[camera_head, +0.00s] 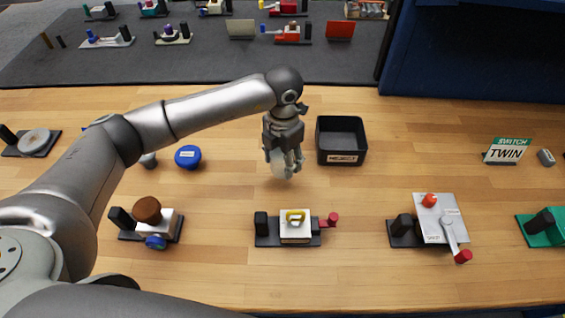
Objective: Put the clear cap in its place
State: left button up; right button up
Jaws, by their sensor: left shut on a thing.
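My left gripper (285,165) points down over the middle of the wooden table, just left of the black bin. It is shut on a pale, translucent piece (279,169), which looks like the clear cap. The fingers hide part of the cap, and I cannot tell how far it is above the table. Nearer the front edge stands a black-based fixture (267,240) with a white block, a yellow loop on top and a red knob at its right. My right gripper is not in view.
A black bin (341,161) with a label stands right of the gripper. A blue round piece (187,156) lies to the left. A fixture with a brown knob (147,210) stands front left, a grey plate fixture with a red lever (436,219) front right. A "SWITCH TWIN" sign (507,151) stands far right.

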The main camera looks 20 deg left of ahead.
aim_at(282, 167)
pick_arm(q)
jog(key=shift+w+a+f, duration=0.2)
jog(key=shift+f, duration=0.15)
notch_tip(282, 167, down, 2)
jog(key=shift+p, duration=0.9)
jog(key=shift+f, duration=0.6)
jog(key=o, duration=1)
